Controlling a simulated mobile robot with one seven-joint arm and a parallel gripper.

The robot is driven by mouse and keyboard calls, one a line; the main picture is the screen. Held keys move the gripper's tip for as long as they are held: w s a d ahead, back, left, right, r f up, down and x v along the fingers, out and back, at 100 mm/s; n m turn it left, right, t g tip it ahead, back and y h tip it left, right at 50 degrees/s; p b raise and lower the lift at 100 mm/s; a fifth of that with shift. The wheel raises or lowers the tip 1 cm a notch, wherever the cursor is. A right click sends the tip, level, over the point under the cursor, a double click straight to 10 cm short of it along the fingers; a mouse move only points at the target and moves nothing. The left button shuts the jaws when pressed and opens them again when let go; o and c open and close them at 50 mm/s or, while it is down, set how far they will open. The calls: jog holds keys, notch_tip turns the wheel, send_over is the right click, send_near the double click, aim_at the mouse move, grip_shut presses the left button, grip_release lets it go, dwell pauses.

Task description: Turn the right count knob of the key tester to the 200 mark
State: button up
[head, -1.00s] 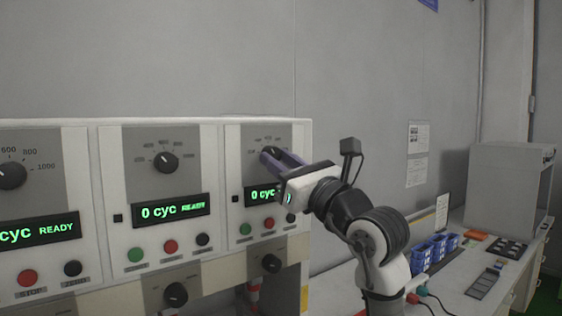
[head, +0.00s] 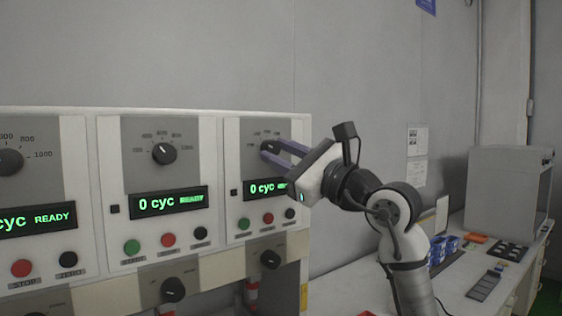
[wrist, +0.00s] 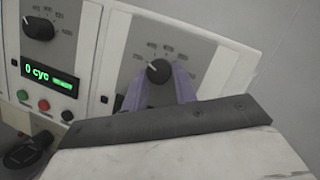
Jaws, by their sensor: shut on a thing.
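The right count knob (head: 267,147) is a dark round dial on the grey plate of the rightmost tester panel. My gripper (head: 273,149) reaches it from the right and is shut on it. In the wrist view the knob (wrist: 158,70) sits between the two purple fingers (wrist: 158,80), one on each side. Its white pointer line appears to aim up and left, toward the low end of the printed scale. The scale numbers are too blurred to read its exact setting. The right display (head: 262,187) is partly hidden by my gripper.
The middle panel's knob (head: 164,153) and the left panel's knob (head: 9,161) are to the left. Red, green and black buttons and a lower black knob (head: 270,259) are below the right display. A bench with blue bins (head: 443,247) and a grey cabinet (head: 508,205) stands at right.

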jog(key=shift+d+n+g, duration=0.1)
jog(key=shift+n+g, duration=0.8)
jog(key=shift+n, duration=0.9)
jog(key=shift+r, duration=0.1)
jog(key=o, duration=1)
jog(key=shift+c, duration=0.2)
jog(key=shift+d, duration=0.1)
jog(key=b+v, duration=0.4)
jog(key=v, duration=0.9)
jog(key=shift+s+d+b, duration=0.15)
jog(key=shift+d+b, duration=0.1)
jog(key=shift+b, duration=0.15)
